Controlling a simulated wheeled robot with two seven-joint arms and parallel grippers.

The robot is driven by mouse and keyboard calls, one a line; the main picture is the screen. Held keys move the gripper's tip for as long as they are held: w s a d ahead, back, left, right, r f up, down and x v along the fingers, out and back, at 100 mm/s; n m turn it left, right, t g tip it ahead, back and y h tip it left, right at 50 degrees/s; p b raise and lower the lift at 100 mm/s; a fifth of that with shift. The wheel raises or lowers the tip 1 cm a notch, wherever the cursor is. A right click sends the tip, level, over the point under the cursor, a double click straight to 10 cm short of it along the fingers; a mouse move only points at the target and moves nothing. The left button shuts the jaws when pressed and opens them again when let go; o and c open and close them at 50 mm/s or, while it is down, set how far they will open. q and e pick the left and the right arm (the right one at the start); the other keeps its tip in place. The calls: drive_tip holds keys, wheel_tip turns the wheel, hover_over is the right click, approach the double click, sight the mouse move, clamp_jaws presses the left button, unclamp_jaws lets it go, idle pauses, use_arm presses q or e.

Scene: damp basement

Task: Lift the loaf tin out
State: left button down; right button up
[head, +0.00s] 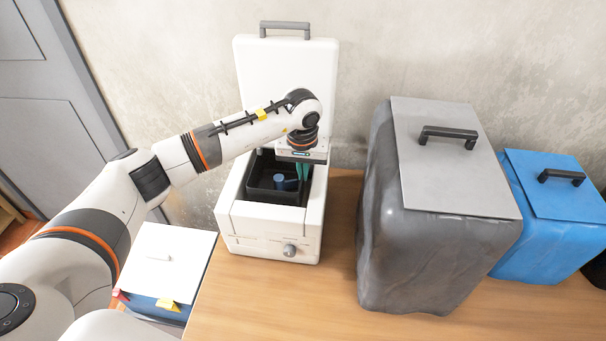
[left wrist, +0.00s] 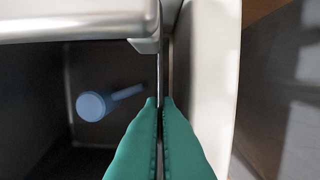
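The loaf tin (head: 265,193) is a dark, square-sided tin sitting down inside the white bread machine (head: 262,219), whose lid (head: 285,80) stands open. A blue paddle (head: 287,184) shows inside the tin. My left gripper (head: 303,172) reaches down at the tin's right side. In the left wrist view its green fingers (left wrist: 159,103) are close together, with the thin edge of the tin's wall (left wrist: 160,70) between them. The blue paddle (left wrist: 91,106) lies to their left. The fingers' lower contact is hidden. My right gripper is in neither view.
A grey covered bin (head: 430,250) and a blue covered bin (head: 555,235) stand to the right on the wooden table (head: 260,300). A white-topped box (head: 170,255) stands at the table's left edge. Table between machine and grey bin is clear.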

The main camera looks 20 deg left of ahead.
use_arm(q)
drive_tip(key=shift+r+p, duration=2)
drive_tip(key=shift+r, duration=2.6)
